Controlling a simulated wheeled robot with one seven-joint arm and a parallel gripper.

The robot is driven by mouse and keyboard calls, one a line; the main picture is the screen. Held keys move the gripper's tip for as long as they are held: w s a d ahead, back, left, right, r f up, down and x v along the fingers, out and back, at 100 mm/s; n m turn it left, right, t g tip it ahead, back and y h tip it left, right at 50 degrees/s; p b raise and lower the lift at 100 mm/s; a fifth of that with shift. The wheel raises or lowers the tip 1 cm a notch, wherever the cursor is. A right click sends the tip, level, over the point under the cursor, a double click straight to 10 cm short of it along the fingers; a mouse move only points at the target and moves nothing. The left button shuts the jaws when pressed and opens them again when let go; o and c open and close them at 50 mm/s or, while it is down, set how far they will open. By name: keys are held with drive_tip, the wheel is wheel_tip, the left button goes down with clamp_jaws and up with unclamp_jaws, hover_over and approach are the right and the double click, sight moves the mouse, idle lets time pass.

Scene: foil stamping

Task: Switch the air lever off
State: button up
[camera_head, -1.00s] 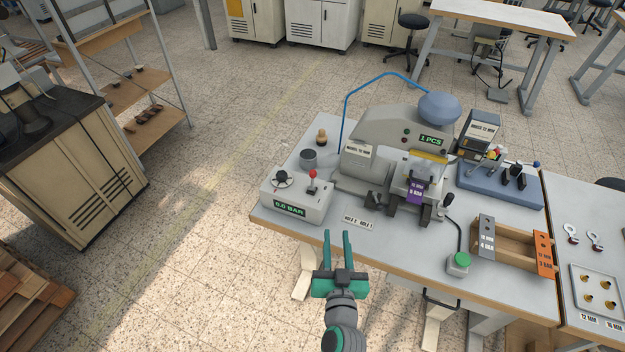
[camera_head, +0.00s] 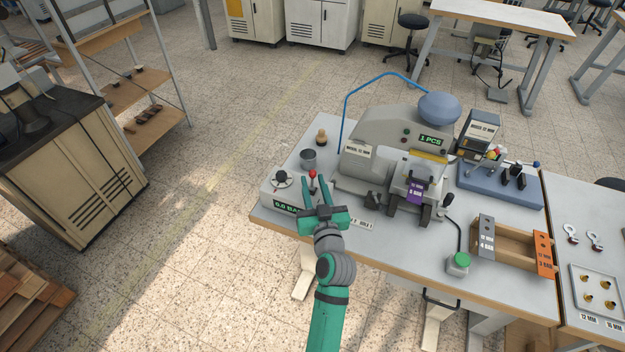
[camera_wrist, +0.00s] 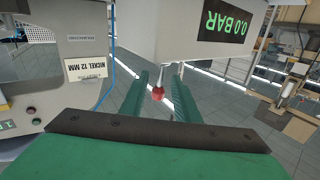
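The air lever (camera_head: 313,174) has a red knob on a thin metal stem on the grey air unit (camera_head: 268,196) at the left end of the bench. Its lower part is hidden by my gripper in the head view. My gripper (camera_head: 318,186) is open and empty, at the front of the unit. In the wrist view the red knob (camera_wrist: 158,93) shows between the two green fingers (camera_wrist: 158,88), with room beside it; I cannot tell whether a finger touches it. The unit's green display (camera_wrist: 228,22) appears to read 0.0 BAR.
A dial (camera_head: 282,180) sits left of the lever. A grey cup (camera_head: 308,159) and a wooden-handled stamp (camera_head: 322,136) stand behind. The grey press (camera_head: 385,140) stands close on the right, with a label plate (camera_head: 361,224) near the bench's front edge.

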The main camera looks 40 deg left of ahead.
sight(314, 176)
drive_tip(key=shift+x, duration=1)
clamp_jaws()
drive_tip(key=shift+r, duration=0.1)
drive_tip(key=shift+w+a+r+m+g+h, duration=0.1)
drive_tip(key=shift+w+m+g+h, duration=0.2)
drive_tip(key=shift+m+g+h, duration=0.25)
drive_tip(key=shift+w+m+g+h, duration=0.35)
drive_tip(key=shift+m+g+h, duration=0.25)
drive_tip(key=shift+g, duration=0.25)
